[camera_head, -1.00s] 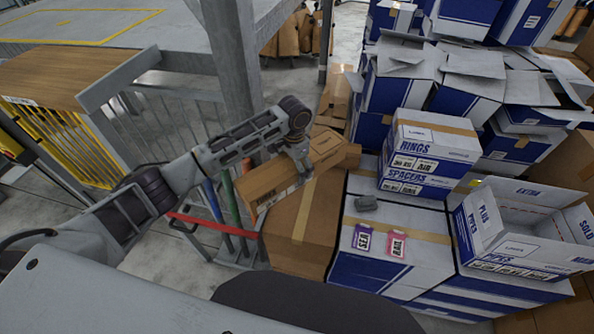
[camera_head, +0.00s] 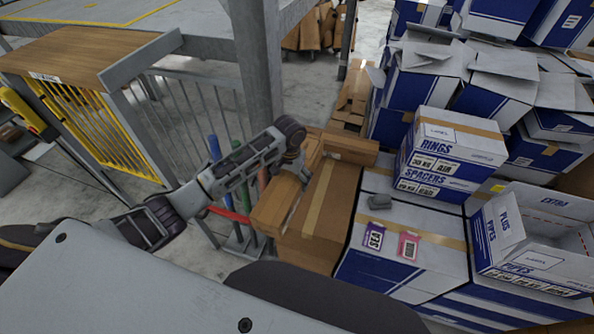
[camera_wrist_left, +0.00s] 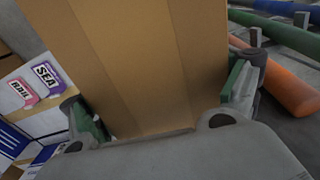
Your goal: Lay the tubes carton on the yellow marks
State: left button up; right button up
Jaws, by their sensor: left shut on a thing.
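My left gripper (camera_head: 294,166) is shut on a brown carton (camera_head: 276,208), which I take to be the tubes carton; no lettering on it is readable now. It is tilted in the head view, just above or against a larger brown box; I cannot tell if they touch. In the left wrist view the carton (camera_wrist_left: 150,50) fills the space between the two fingers (camera_wrist_left: 165,110). Yellow marks (camera_head: 150,15) show as lines on the grey platform at the top left, partly cut off by the picture edge. My right gripper is out of view.
The large brown box (camera_head: 325,215) stands beneath the carton, beside blue and white boxes (camera_head: 400,262). Coloured tubes (camera_head: 215,150) stand in a rack at its left. A grey post (camera_head: 256,65) and a railing (camera_head: 190,105) stand between my arm and the platform.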

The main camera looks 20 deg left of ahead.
pick_arm(q)
jog(key=s+a+f+n+b, duration=0.1)
jog(key=s+f, duration=0.8)
jog(key=f, duration=0.1)
jog(key=shift+s+a, duration=0.15)
jog(key=shift+a, duration=0.25)
